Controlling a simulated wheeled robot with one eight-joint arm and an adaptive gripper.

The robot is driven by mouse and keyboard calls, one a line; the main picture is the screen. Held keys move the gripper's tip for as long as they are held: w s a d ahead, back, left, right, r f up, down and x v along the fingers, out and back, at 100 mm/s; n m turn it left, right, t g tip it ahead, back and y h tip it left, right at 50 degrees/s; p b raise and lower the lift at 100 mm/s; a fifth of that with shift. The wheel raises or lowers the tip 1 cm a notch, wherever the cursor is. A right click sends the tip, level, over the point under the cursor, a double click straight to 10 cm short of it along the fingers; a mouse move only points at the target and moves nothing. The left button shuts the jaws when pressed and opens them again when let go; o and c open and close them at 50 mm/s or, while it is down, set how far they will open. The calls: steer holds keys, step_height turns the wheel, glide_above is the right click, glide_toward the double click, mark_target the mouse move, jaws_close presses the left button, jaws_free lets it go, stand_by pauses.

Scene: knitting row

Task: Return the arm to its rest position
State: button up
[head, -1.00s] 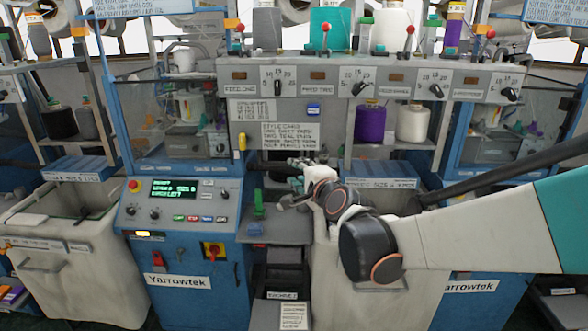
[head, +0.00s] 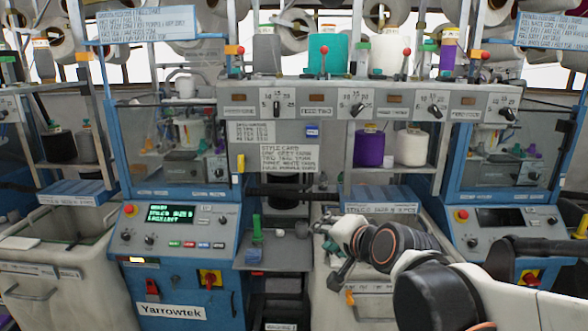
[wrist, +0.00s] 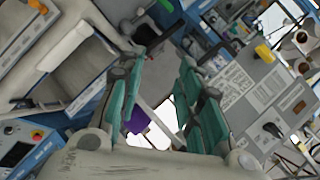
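My arm reaches in from the lower right of the head view, bent at black joints. My gripper (head: 326,245) is in front of the machine row, over the front of a white bin, just right of the small grey shelf. In the wrist view my gripper (wrist: 163,65) has its two teal-padded fingers spread, with a clear gap between them. Nothing is held in the gap. Machine parts and a purple cone show behind it.
A blue Yarrowtek machine (head: 180,255) with a lit screen stands left of my arm. White bins (head: 65,275) flank it. The grey shelf (head: 275,255) holds a green-and-blue item close to my gripper. A dial panel (head: 380,102) and purple cone (head: 369,148) are behind.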

steer(key=s+d+f+n+g+h+b, duration=0.2)
steer(key=s+d+f+n, duration=0.2)
steer(key=s, duration=0.7)
steer(key=s+d+f+n+g+h+b, duration=0.2)
steer(key=s+d+f+n+g, duration=0.1)
steer(key=s+d+f, duration=0.5)
steer(key=s+f+n, duration=0.1)
steer(key=s, duration=0.2)
steer(key=shift+d+f+b, duration=0.2)
steer(key=shift+f+b, duration=0.1)
steer(key=shift+b, duration=0.05)
stand_by(0.8)
